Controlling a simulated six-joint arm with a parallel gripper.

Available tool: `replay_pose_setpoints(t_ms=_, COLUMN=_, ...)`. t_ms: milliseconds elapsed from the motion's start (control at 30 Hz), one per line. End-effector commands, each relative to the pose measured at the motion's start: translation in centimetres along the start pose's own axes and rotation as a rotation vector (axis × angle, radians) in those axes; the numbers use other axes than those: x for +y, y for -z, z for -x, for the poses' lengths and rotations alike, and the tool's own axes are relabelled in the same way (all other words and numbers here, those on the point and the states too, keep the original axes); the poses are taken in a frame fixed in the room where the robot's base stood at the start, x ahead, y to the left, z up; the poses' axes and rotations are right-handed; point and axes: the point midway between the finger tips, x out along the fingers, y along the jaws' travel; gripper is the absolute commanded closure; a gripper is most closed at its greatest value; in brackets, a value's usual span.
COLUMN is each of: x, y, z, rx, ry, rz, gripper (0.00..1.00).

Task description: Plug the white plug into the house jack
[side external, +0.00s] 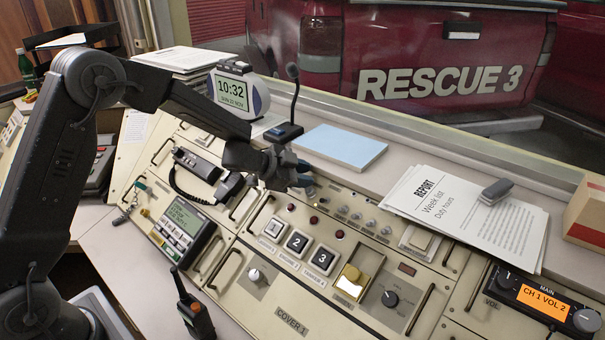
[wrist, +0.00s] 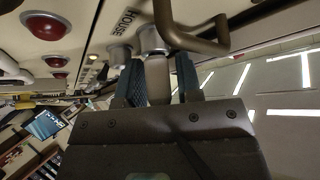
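My gripper (side external: 304,174) is over the back edge of the console panel in the side external view, beside the light-blue pad. In the wrist view its two blue fingers (wrist: 160,80) stand on either side of a pale plug body, the white plug (wrist: 158,82). The plug lines up with a silver jack collar (wrist: 152,40) next to the HOUSE label (wrist: 124,21). The plug's front end meets the collar in this view; how deep it sits cannot be seen. In the side external view the gripper hides the plug and jack.
A bent metal handle (wrist: 190,38) passes close to the jack and right finger. A second silver jack (wrist: 120,54) is just left. Red lamps (wrist: 45,24) line the panel. A light-blue pad (side external: 340,146), microphone (side external: 285,130) and handset (side external: 229,184) surround the gripper.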

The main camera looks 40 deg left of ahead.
Motion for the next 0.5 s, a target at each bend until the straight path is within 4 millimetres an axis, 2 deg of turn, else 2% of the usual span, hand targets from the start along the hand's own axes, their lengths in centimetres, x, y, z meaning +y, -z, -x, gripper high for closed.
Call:
replay_pose_setpoints(t_ms=167, x=-0.3, y=0.2, z=0.4, rx=0.003, ry=0.006, rz=0.001, gripper=0.52)
replay_pose_setpoints(t_ms=267, x=-0.3, y=0.1, z=1.4, rx=0.002, ry=0.005, rz=0.001, gripper=0.52)
replay_pose_setpoints(t_ms=500, x=-0.2, y=0.1, z=6.4, rx=0.002, ry=0.007, rz=0.0, gripper=0.52)
